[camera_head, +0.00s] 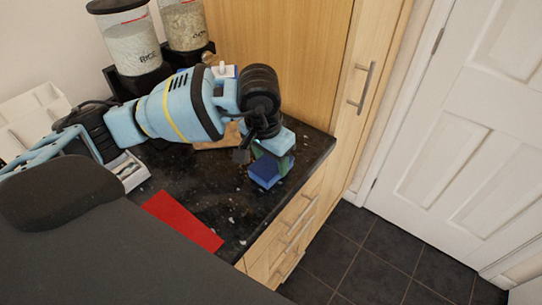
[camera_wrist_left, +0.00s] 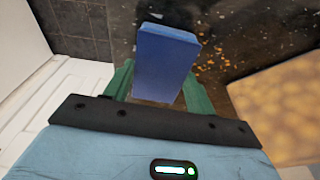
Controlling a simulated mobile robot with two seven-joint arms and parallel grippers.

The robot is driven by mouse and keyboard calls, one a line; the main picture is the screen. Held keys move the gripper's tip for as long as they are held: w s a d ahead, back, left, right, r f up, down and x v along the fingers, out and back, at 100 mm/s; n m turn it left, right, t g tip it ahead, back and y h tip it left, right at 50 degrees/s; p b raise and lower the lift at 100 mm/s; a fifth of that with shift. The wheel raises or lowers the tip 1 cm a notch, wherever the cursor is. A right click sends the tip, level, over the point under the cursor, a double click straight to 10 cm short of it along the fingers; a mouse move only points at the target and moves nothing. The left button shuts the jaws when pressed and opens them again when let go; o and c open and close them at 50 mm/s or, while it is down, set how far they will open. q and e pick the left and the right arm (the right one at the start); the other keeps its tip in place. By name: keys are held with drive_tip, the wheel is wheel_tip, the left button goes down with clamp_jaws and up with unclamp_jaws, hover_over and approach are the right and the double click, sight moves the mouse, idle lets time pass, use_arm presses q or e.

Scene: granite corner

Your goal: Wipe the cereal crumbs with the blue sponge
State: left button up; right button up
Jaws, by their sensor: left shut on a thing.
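The blue sponge (camera_head: 265,171) is held over the dark granite counter near its right front edge. My left gripper (camera_head: 270,157) is shut on it, with the green fingers on either side of the sponge. In the left wrist view the sponge (camera_wrist_left: 165,55) sticks out beyond the fingers of the left gripper (camera_wrist_left: 160,88). The cereal crumbs (camera_wrist_left: 210,63) are small orange-brown bits scattered on the counter, to the right of the sponge in that view. Whether the sponge touches the counter is hard to tell. My right gripper is not in view.
A wooden board (camera_head: 218,136) lies behind the gripper. A red mat (camera_head: 182,220) lies at the counter's front. A white cutlery tray (camera_head: 130,172) and two cereal dispensers (camera_head: 133,45) stand left. A tall wooden cabinet (camera_head: 290,60) borders the back. Drawers (camera_head: 292,228) are below the edge.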

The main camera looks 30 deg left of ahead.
use_arm(q)
drive_tip(key=shift+f, duration=0.2)
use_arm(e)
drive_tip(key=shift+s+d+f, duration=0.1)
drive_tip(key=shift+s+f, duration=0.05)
use_arm(q)
drive_tip(key=shift+a, duration=0.2)
drive_tip(key=shift+w+a+r+b, duration=0.15)
drive_tip(key=shift+a+b, duration=0.1)
drive_tip(key=shift+a, duration=0.65)
drive_tip(key=shift+w+a+b, duration=0.1)
drive_tip(key=shift+a+b, duration=0.15)
drive_tip(key=shift+a, duration=0.65)
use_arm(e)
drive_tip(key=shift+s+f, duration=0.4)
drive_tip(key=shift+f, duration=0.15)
use_arm(q)
drive_tip(key=shift+w+a+f+b, duration=0.15)
drive_tip(key=shift+a+b, duration=0.1)
drive_tip(key=shift+a, duration=0.6)
drive_tip(key=shift+w+a+f+b, duration=0.1)
drive_tip(key=shift+a+b, duration=0.1)
drive_tip(key=shift+a, duration=0.65)
drive_tip(key=shift+a+r, duration=0.1)
drive_tip(key=shift+a, duration=0.2)
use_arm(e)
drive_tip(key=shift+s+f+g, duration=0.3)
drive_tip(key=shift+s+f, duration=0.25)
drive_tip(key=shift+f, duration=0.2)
